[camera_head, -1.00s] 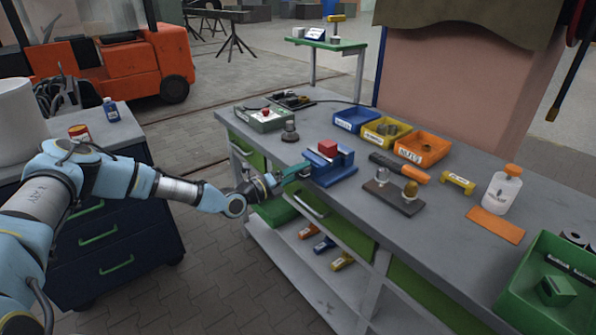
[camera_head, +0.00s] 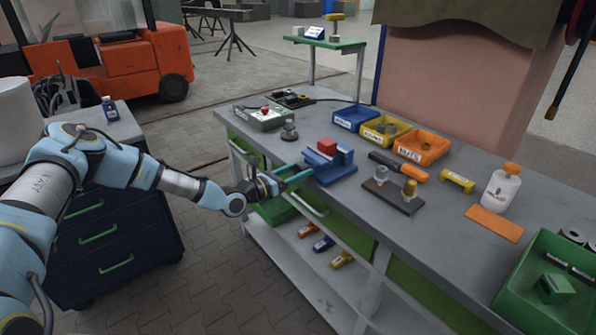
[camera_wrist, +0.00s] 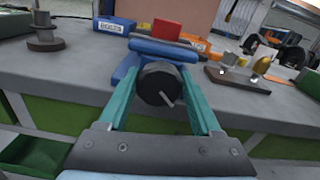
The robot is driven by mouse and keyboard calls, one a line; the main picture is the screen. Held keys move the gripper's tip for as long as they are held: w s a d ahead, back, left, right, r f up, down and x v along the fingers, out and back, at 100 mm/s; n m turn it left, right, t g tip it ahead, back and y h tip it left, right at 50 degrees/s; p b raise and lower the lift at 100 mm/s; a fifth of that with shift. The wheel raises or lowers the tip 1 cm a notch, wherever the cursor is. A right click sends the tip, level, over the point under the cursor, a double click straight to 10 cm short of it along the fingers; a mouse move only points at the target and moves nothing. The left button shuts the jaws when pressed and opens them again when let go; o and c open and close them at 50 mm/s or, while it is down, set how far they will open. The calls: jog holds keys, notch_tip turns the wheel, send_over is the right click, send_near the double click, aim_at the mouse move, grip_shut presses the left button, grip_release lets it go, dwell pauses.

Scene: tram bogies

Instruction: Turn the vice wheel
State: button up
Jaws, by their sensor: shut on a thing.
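The blue vice (camera_head: 338,174) stands at the near edge of the grey workbench, with a red block (camera_head: 327,147) held at its top. Its black round wheel (camera_wrist: 160,84) faces me in the wrist view and has a pale line mark slanting down to the right. My gripper (camera_head: 301,176) reaches the vice from the left front. Its teal fingers lie on both sides of the wheel and are shut on it. In the head view the wheel is mostly hidden by the fingers.
Blue, yellow and orange bins (camera_head: 421,147) stand behind the vice. A dark board with metal pieces (camera_head: 394,195) lies to its right, and a small metal stand (camera_head: 289,131) to its left. The bench (camera_head: 440,232) is clear in front of the board.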

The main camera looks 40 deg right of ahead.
jog(key=m, duration=0.6)
jog(key=shift+s+f+m, duration=0.15)
jog(key=shift+s+m, duration=0.05)
jog(key=shift+m, duration=0.2)
dwell(0.4)
jog(key=o, duration=1.4)
jog(key=shift+w+a+b, duration=0.15)
jog(key=shift+a+b, duration=0.15)
jog(key=shift+a, duration=0.25)
jog(key=shift+w+a+b, duration=0.15)
jog(key=shift+a+b, duration=1.6)
jog(key=shift+a, duration=3.1)
